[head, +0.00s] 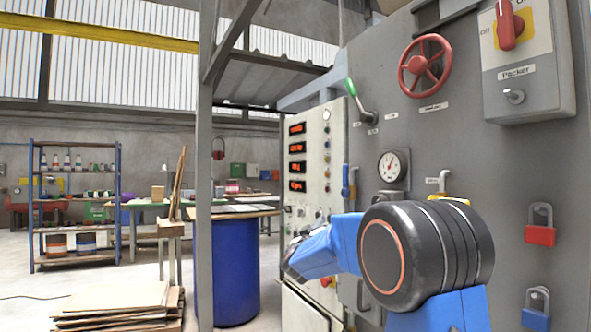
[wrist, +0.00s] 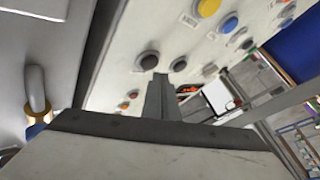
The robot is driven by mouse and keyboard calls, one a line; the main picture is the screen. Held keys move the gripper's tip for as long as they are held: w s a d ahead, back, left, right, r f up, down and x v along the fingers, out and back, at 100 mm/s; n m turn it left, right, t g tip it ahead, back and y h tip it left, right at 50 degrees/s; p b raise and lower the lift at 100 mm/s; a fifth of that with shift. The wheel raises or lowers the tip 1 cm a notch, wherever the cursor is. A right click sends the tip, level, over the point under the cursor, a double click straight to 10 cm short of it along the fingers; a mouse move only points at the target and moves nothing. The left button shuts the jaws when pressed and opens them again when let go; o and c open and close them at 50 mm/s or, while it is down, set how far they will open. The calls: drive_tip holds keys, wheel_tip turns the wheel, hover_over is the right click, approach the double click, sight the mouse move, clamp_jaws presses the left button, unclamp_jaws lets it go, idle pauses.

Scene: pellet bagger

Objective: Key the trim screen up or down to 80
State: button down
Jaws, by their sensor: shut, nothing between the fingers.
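A pale control cabinet (head: 312,172) stands left of the grey machine wall in the head view. It carries several dark screens with red digits (head: 297,157), too small to read, and I cannot tell which is the trim screen. In the wrist view my gripper (wrist: 158,78) is shut and empty, in front of the cabinet's panel. A dark round button (wrist: 149,60) shows just beyond and left of the fingertips; I cannot tell whether they touch it. A yellow button (wrist: 207,8) and a blue button (wrist: 230,23) sit further up. No screen digits are legible in the wrist view.
The machine wall bears a red handwheel (head: 425,66), a gauge (head: 393,166), a Packer switch box (head: 527,62) and padlocks (head: 540,232). A grey post (head: 205,190) and blue drum (head: 235,270) stand left of the cabinet. A pipe (wrist: 36,88) is left of the gripper.

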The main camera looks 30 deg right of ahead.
drive_tip(key=shift+d, duration=0.2)
idle(0.4)
drive_tip(key=shift+d, duration=0.25)
drive_tip(key=shift+d, duration=0.35)
idle(0.6)
drive_tip(key=shift+a, duration=0.8)
drive_tip(key=a, duration=0.6)
idle(0.5)
drive_tip(key=shift+s+a, duration=0.1)
drive_tip(key=shift+s, duration=0.05)
